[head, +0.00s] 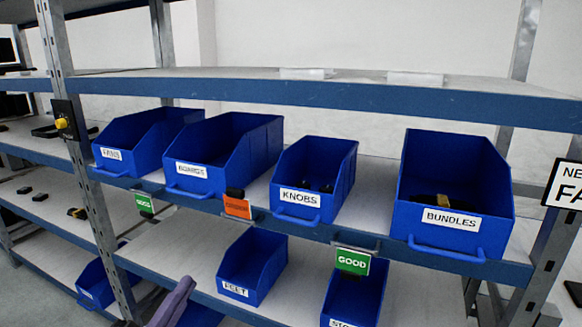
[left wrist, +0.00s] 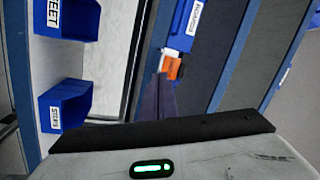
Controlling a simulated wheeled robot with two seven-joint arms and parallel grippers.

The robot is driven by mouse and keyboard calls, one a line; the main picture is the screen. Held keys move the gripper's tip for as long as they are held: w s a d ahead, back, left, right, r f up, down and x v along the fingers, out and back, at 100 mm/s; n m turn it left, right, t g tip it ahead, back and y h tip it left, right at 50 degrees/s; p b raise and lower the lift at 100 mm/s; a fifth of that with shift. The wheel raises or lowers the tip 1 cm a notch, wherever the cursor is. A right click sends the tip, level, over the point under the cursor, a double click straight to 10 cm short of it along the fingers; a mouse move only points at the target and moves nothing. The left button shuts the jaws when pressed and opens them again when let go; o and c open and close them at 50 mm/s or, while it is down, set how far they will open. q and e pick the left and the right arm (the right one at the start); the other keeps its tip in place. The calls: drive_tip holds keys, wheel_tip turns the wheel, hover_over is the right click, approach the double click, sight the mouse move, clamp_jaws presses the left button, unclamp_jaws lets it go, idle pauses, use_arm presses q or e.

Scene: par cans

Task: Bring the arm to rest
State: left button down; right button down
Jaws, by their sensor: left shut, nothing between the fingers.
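My left gripper (head: 186,284) shows at the bottom edge of the head view, left of the middle. Its purple-grey fingers point up and to the right, in front of the lower shelf. In the left wrist view the fingers (left wrist: 159,88) are closed together with nothing between them. The orange tag (left wrist: 173,68) appears just beyond their tips in that view. My right gripper is in neither view.
A metal rack holds blue bins on its middle shelf, including the KNOBS bin (head: 315,176) and the BUNDLES bin (head: 458,190). The FEET bin (head: 252,266) stands on the lower shelf. A rack upright (head: 85,180) rises left of my gripper.

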use_arm(q)
drive_tip(key=s+d+f+n+g+y, duration=0.1)
drive_tip(key=s+f+n+g, duration=0.3)
drive_tip(key=f, duration=0.6)
drive_tip(key=s+d+f+n+g+y, duration=0.1)
drive_tip(key=s+f+n+g, duration=0.1)
drive_tip(key=s+f+n, duration=0.5)
drive_tip(key=s+d+f+n+g, duration=0.1)
drive_tip(key=s+d+f+g, duration=0.1)
drive_tip(key=s+f, duration=0.4)
drive_tip(key=s+d+f+n+g, duration=0.1)
drive_tip(key=s+f+g, duration=0.2)
drive_tip(key=s+f, duration=0.4)
drive_tip(key=shift+s+d+f+n, duration=0.25)
drive_tip(key=shift+d+f+n, duration=0.15)
drive_tip(key=shift+f, duration=0.35)
drive_tip(key=shift+a, duration=0.15)
